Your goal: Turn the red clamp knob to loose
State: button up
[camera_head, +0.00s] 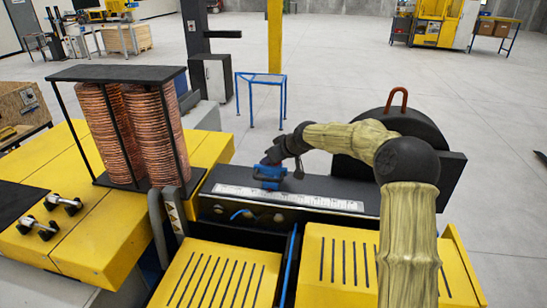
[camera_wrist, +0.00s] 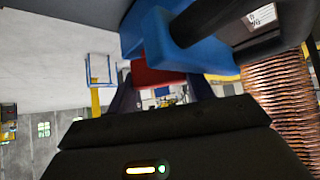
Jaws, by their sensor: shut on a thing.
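The blue clamp (camera_head: 268,173) sits on the dark rail behind the yellow machine covers. In the wrist view, its blue body (camera_wrist: 150,35) fills the top. The red clamp knob (camera_wrist: 152,76) shows just below it, between the dark fingers of my gripper (camera_wrist: 160,84). The fingers are shut on the knob, one on each side. In the head view, my gripper (camera_head: 272,157) is at the clamp, reaching in from the right. The knob is hidden there. I cannot tell how far the knob is turned.
Coils of copper tube (camera_head: 130,130) stand in a black rack at the left. The dark rail (camera_head: 325,188) with a pale scale strip runs below the clamp. A black rounded housing (camera_head: 405,130) with a red-brown hook stands behind my arm. Yellow slotted covers (camera_head: 215,280) lie in front.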

jog(key=n+g+y+p, duration=0.1)
jog(key=n+g+y, duration=0.1)
jog(key=n, duration=0.2)
jog(key=shift+p, duration=0.35)
jog(key=shift+n+g+y+p, duration=0.6)
jog(key=shift+n+g+p, duration=0.95)
jog(key=shift+n, duration=0.55)
jog(key=o, duration=1)
jog(key=shift+f, duration=0.1)
jog(key=shift+d+r+p, duration=0.3)
jog(key=shift+r, duration=0.2)
jog(key=p+v, duration=0.2)
jog(key=v, duration=0.5)
jog(key=shift+d+p, duration=0.15)
jog(key=shift+p, duration=0.2)
